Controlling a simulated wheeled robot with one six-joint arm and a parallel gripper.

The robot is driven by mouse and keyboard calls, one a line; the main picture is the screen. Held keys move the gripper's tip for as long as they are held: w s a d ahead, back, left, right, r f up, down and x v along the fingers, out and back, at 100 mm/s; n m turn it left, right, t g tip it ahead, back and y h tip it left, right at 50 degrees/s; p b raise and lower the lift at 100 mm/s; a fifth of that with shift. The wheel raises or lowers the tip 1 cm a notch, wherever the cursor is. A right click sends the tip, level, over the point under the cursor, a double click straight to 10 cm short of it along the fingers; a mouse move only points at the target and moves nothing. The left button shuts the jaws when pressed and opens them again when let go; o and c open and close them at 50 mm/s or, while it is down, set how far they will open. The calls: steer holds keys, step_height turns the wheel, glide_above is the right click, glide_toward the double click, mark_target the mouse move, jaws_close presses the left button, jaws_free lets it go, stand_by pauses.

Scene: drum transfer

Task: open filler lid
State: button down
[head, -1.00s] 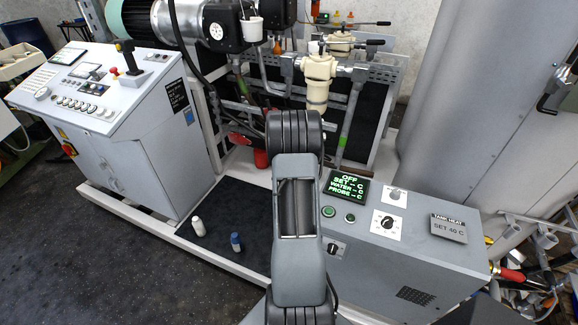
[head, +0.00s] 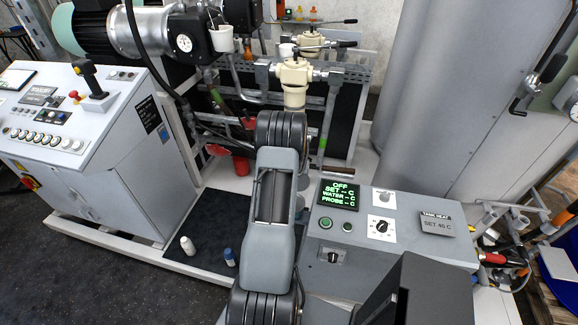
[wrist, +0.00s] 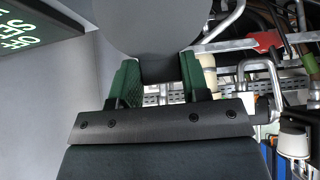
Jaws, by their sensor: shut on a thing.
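In the wrist view my gripper (wrist: 161,82) has its two green fingers on either side of a short dark tab. The tab joins a smooth, dark grey rounded piece (wrist: 150,22) at the top of the picture, which looks like the filler lid. The fingers are shut on this tab. The lid's far edge runs out of the picture, and I cannot tell how far it is tilted. My gripper is not clearly visible in the head view, where my arm fills the lower middle.
The tank heat box (head: 365,235) with its green display (head: 338,194) stands right of my arm. A large grey tank (head: 455,90) rises behind it. Left are a control console (head: 100,170) and two small bottles, one white (head: 188,246) and one blue-capped (head: 229,257), on a dark mat.

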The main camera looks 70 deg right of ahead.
steer(key=shift+a+f+y, duration=0.1)
steer(key=shift+f+y, duration=0.2)
steer(key=shift+f, duration=0.15)
steer(key=c, duration=1.1)
jaws_free()
steer(key=o, duration=0.5)
steer(key=shift+d+r, duration=0.1)
steer(key=shift+d, duration=0.1)
steer(key=shift+r, duration=0.1)
steer(key=shift+a+r, duration=0.1)
steer(key=shift+r, duration=0.15)
steer(key=v, duration=1.3)
steer(key=shift+a, duration=0.25)
steer(key=shift+w, duration=0.15)
